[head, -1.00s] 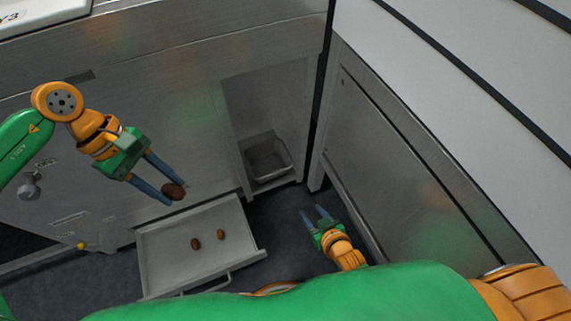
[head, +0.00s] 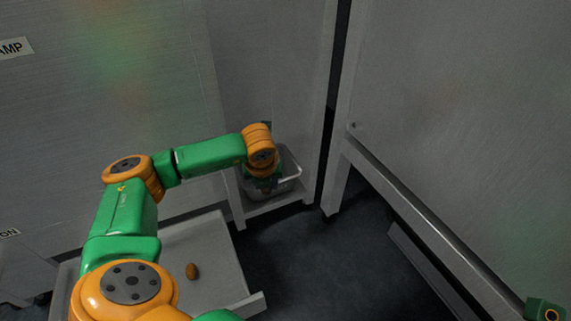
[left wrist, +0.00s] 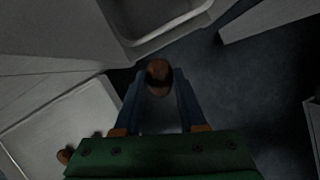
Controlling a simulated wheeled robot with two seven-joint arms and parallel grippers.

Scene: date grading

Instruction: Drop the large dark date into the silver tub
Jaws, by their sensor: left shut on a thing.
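The large dark date (left wrist: 159,72) is brown and sits between the fingertips of my left gripper (left wrist: 159,84), which is shut on it. In the head view my left gripper (head: 264,182) is in front of the silver tub (head: 291,180) and covers part of it; the fingertips and held date are hidden there. The tub stands in a recess low in the cabinet. In the left wrist view the tub's rim (left wrist: 168,31) lies just beyond the date, with no overlap. My right gripper's fingers are out of frame; only a green part of that arm shows at lower right.
A grey cabinet (head: 440,120) stands at the right. Dark bare floor (head: 310,265) lies between.

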